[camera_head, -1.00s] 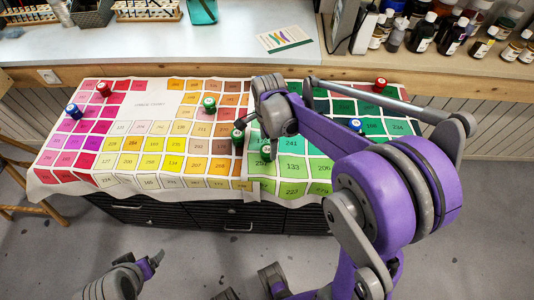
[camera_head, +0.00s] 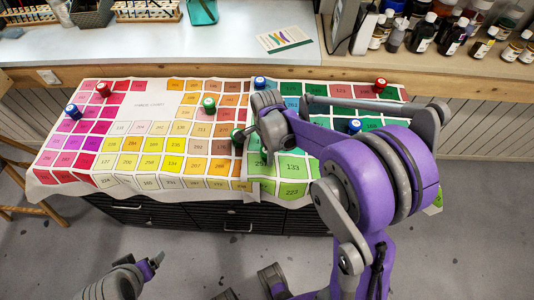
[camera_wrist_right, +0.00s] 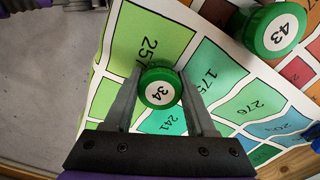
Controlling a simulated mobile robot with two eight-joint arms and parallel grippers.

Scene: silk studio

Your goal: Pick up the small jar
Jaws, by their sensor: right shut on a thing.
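A small jar (camera_wrist_right: 160,88) with a green lid marked 34 sits between the fingers of my right gripper (camera_wrist_right: 158,82) in the right wrist view. The right gripper (camera_head: 267,150) is shut on it, over the green part of the colour chart (camera_head: 140,103). In the head view the gripper and wrist hide this jar. I cannot tell whether it touches the chart. My left gripper (camera_head: 155,260) is low at the left, in front of the cabinet and away from the jars; its jaw state is unclear.
A green jar marked 43 (camera_wrist_right: 272,27) stands close beside; it also shows in the head view (camera_head: 237,137). Other jars on the chart are green (camera_head: 209,105), red (camera_head: 103,89), blue (camera_head: 73,111) and more at right. Paint bottles (camera_head: 424,32) crowd the back shelf.

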